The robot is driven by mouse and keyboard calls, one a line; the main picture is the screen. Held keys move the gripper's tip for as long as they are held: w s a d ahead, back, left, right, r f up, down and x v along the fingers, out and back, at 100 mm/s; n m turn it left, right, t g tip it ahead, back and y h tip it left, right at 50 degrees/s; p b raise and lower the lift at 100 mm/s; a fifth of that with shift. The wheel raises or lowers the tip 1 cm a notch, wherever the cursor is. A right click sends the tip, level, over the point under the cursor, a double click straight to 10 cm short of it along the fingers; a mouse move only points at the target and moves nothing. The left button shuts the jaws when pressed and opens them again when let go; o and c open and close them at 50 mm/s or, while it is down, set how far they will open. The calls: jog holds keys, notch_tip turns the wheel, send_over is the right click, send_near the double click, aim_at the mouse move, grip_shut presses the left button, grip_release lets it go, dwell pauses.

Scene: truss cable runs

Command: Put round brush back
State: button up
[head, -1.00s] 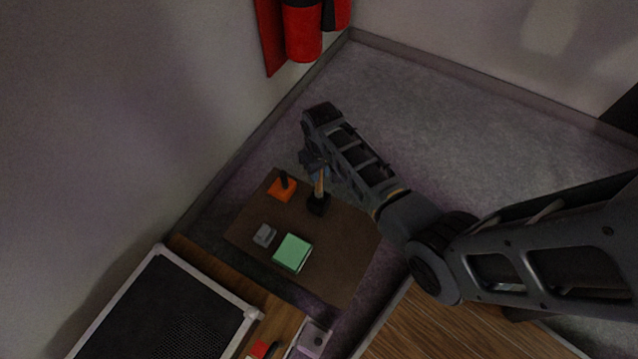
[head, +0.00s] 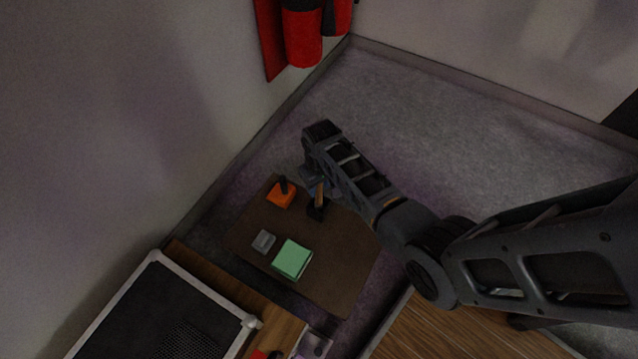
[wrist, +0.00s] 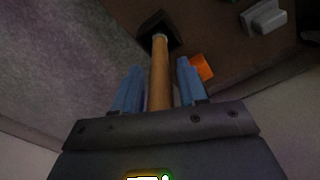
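The round brush shows as a wooden handle (head: 320,195) standing up from a small black holder (head: 317,211) on the brown table. In the wrist view the handle (wrist: 159,82) runs between my blue fingers, with a pale collar at its far end by the black holder (wrist: 158,27). Whether the bristles are inside the holder is hidden. My gripper (wrist: 158,88) is open around the handle, with a narrow gap on each side. In the head view my gripper (head: 313,180) is partly covered by my arm.
The brown table (head: 340,275) also bears an orange block with a black peg (head: 281,195), a grey block (head: 263,241) and a green block (head: 293,259). A dark framed panel (head: 160,310) lies front left. Red cylinders (head: 303,40) hang on the wall behind.

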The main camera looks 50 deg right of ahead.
jog(key=shift+o, duration=0.5)
jog(key=r+p, duration=0.1)
jog(key=r, duration=0.3)
jog(key=r+p, duration=0.2)
jog(key=r, duration=0.2)
jog(key=r+p, duration=0.2)
jog(key=r, duration=0.2)
jog(key=shift+s+a+r, duration=0.1)
jog(key=shift+s+r, duration=0.05)
jog(key=shift+s, duration=0.1)
